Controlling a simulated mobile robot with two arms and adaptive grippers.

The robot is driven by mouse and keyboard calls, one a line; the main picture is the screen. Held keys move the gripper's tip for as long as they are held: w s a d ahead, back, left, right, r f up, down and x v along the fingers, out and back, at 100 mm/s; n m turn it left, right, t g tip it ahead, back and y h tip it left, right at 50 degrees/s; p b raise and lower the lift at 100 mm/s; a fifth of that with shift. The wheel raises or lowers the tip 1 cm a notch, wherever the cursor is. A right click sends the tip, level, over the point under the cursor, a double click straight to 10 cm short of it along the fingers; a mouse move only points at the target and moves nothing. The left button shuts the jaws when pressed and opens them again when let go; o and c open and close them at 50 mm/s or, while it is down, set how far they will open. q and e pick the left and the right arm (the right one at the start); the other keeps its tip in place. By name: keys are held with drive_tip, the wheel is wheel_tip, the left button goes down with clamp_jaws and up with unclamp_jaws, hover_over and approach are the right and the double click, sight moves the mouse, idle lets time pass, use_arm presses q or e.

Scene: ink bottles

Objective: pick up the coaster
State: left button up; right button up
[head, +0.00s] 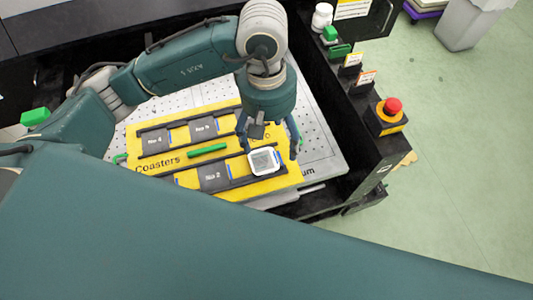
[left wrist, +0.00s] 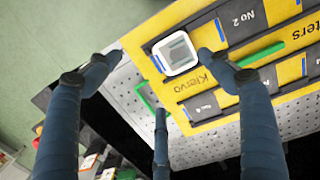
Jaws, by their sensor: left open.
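The coaster (head: 264,161) is a small rounded square with a white rim and a grey middle. It lies in the right end slot of the front row on a yellow board (head: 160,162) lettered "Coasters". It also shows in the left wrist view (left wrist: 179,53). My left gripper (head: 271,146) is open and empty above the coaster, pointing down. In the left wrist view its three fingers (left wrist: 159,72) are spread around and below the coaster, apart from it. My right gripper is not in view.
Dark numbered slots (head: 214,177) and a green bar (head: 206,149) are on the board, which lies on a perforated pale plate (head: 318,150). A black wall with labels and a red button (head: 392,107) stands at right. A white bottle (head: 322,16) stands at the back.

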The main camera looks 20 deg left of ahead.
use_arm(q)
drive_tip(key=a, duration=0.2)
drive_tip(key=y+p, duration=0.1)
drive_tip(key=p, duration=0.1)
hover_over(263, 159)
wheel_tip(263, 159, down, 4)
drive_tip(key=shift+w+d+f, duration=0.1)
drive_tip(key=shift+w+f, duration=0.05)
drive_tip(key=shift+f, duration=0.4)
drive_tip(key=f, duration=0.1)
drive_tip(key=f+p, duration=0.1)
drive_tip(key=f, duration=0.1)
drive_tip(key=f+p, duration=0.1)
drive_tip(key=shift+s+f, duration=0.25)
drive_tip(key=shift+f, duration=0.15)
drive_tip(key=shift+w+f, duration=0.1)
drive_tip(key=shift+f, duration=0.2)
drive_tip(key=c, duration=1.9)
